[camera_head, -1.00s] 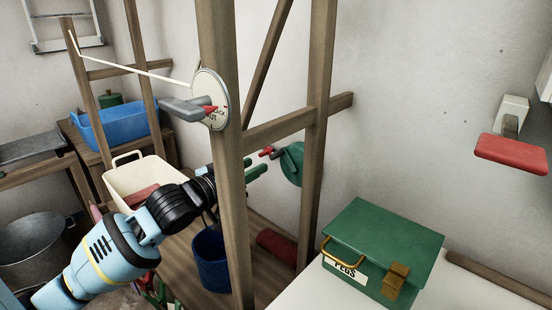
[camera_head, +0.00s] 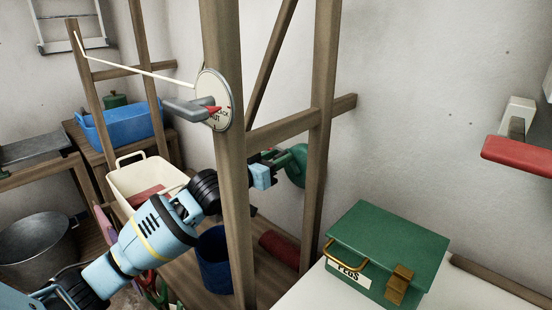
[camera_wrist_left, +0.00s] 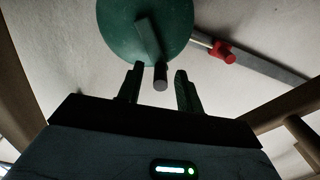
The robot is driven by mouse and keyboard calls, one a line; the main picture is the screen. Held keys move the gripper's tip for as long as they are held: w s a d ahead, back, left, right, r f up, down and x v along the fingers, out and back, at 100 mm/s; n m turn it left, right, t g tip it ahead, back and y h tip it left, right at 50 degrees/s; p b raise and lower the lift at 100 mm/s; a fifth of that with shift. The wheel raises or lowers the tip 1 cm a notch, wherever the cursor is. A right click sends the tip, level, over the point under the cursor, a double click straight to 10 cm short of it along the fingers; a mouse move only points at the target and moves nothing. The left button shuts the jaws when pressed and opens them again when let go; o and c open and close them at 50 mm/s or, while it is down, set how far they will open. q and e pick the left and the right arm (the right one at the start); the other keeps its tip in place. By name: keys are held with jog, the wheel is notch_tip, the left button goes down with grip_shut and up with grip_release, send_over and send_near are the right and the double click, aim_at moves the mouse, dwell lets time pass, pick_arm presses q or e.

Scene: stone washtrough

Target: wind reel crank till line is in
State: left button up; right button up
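The green reel drum (camera_head: 297,165) is partly hidden behind a wooden post and my gripper. In the left wrist view the drum (camera_wrist_left: 120,30) shows large, with a dark crank arm (camera_wrist_left: 148,40) and a short round grip (camera_wrist_left: 160,77) pointing toward me. My left gripper (camera_wrist_left: 158,88) is open, its two fingers on either side of the grip, with gaps visible; contact cannot be told. In the head view the left gripper (camera_head: 276,160) reaches behind the front post. My right gripper is not in view.
Wooden posts (camera_head: 226,200) stand close to my left arm. A green pegs box (camera_head: 385,250) sits on the white surface. A blue bucket (camera_head: 211,262) and cream basin (camera_head: 120,180) are below.

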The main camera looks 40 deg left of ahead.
pick_arm(q)
grip_shut()
jog(key=shift+d+r+m+p, duration=0.2)
jog(key=shift+r+m+p, duration=0.25)
jog(key=shift+p, duration=0.4)
jog(key=d+m+p, duration=0.1)
jog(key=m+p, duration=0.3)
jog(key=d+m+p, duration=0.1)
jog(key=m+p, duration=0.1)
jog(key=p, duration=0.1)
jog(key=shift+s+d+r, duration=0.1)
jog(key=shift+d+r, duration=0.2)
jog(key=shift+r, duration=0.05)
jog(key=shift+d+m, duration=0.2)
jog(key=shift+m, duration=0.25)
jog(key=shift+f+p, duration=0.15)
jog(key=shift+p, duration=0.15)
grip_release()
